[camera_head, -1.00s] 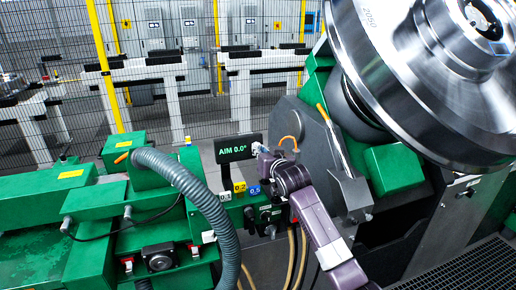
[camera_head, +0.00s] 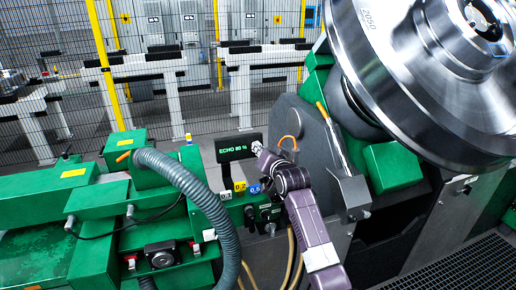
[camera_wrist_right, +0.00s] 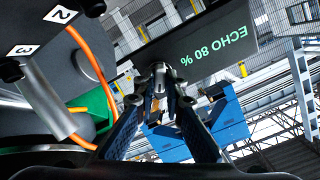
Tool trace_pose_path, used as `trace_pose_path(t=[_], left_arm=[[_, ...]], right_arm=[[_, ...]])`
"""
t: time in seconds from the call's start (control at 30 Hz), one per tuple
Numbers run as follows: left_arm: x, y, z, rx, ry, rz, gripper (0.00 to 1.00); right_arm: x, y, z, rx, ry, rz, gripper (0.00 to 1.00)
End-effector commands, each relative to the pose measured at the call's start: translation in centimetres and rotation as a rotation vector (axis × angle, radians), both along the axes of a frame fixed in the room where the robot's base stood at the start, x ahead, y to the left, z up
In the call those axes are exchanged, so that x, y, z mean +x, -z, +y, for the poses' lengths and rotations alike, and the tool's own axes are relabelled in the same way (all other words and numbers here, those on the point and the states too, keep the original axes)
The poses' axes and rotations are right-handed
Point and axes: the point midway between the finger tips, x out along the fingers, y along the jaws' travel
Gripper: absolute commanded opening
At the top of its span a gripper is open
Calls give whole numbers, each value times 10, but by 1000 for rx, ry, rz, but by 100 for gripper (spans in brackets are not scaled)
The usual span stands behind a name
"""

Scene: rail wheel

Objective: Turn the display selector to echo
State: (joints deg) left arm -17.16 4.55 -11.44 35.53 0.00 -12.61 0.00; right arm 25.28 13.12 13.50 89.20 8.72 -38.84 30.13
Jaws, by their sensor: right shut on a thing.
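The display (camera_head: 238,148) is a dark box with green text that reads "ECHO 80 %". It also shows upside down in the right wrist view (camera_wrist_right: 196,52). My right gripper (camera_head: 257,148) is at the display's right edge. In the right wrist view its two fingers (camera_wrist_right: 160,98) come together on the small selector knob (camera_wrist_right: 159,72) beside the display. The knob is mostly hidden by the fingertips. My left gripper is not in view.
Tags marked 0.1, 0.2 (camera_head: 240,186) and 0.5 stand below the display. A grey corrugated hose (camera_head: 200,195) arches to the left. The large steel wheel (camera_head: 400,70) is at the upper right. An orange cable (camera_wrist_right: 90,50) runs near my right gripper.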

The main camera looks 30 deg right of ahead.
Motion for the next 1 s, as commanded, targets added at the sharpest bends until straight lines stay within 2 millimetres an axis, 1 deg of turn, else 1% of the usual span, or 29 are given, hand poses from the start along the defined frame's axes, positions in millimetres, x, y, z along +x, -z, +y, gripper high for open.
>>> trace_pose_path(t=[0.3,0.5,0.87,1.0], left_arm=[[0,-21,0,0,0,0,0],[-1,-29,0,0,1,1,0],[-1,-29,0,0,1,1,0],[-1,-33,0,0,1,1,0]], right_arm=[[0,-4,1,227,49,-56,0],[0,-2,0,350,77,-84,0],[0,-1,0,372,82,-92,0],[0,-3,0,401,88,-98,0]])
